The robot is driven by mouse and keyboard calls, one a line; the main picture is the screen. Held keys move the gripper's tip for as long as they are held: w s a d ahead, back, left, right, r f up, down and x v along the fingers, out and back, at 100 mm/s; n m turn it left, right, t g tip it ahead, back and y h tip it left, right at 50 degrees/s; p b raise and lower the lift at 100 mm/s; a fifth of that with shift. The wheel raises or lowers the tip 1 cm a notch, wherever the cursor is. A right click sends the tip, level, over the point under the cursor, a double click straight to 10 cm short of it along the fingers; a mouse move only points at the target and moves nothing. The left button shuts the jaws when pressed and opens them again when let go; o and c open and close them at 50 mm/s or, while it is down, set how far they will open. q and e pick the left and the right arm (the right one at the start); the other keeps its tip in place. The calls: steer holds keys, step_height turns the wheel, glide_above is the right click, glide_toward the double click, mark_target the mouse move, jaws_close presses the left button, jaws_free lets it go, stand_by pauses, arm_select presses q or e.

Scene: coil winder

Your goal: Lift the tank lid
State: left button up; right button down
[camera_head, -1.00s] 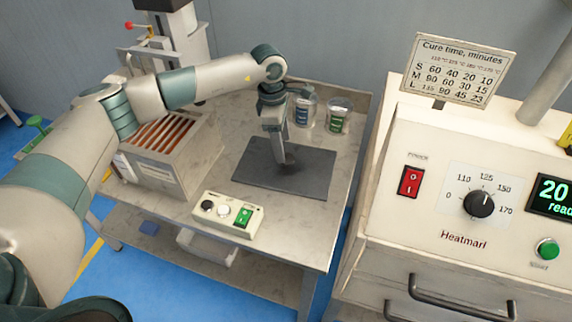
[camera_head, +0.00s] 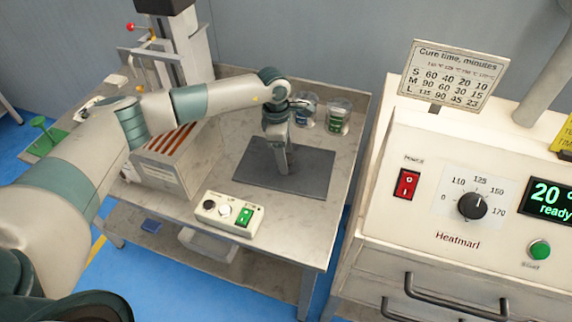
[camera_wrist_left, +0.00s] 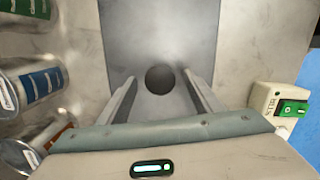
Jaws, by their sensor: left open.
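The tank lid appears to be the dark grey rectangular plate (camera_head: 315,180) in the worktop, and it also shows in the left wrist view (camera_wrist_left: 160,30). A round black knob (camera_wrist_left: 160,79) stands out near its middle in the left wrist view. My left gripper (camera_head: 284,172) points down over the plate. In the left wrist view its open fingers (camera_wrist_left: 160,76) lie on either side of the knob, with gaps visible. In the head view the gripper hides the knob. I cannot tell the exact height of the fingertips. My right gripper is not in view.
Two labelled jars, blue (camera_head: 306,112) and green (camera_head: 339,117), stand behind the plate. A switch box (camera_head: 228,214) sits at the front edge. A slotted box (camera_head: 160,165) stands at left. The Heatmarl oven (camera_head: 440,205) stands at right, across a narrow gap.

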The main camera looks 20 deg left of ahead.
arm_select(q)
jaws_close()
steer(key=shift+r, duration=0.15)
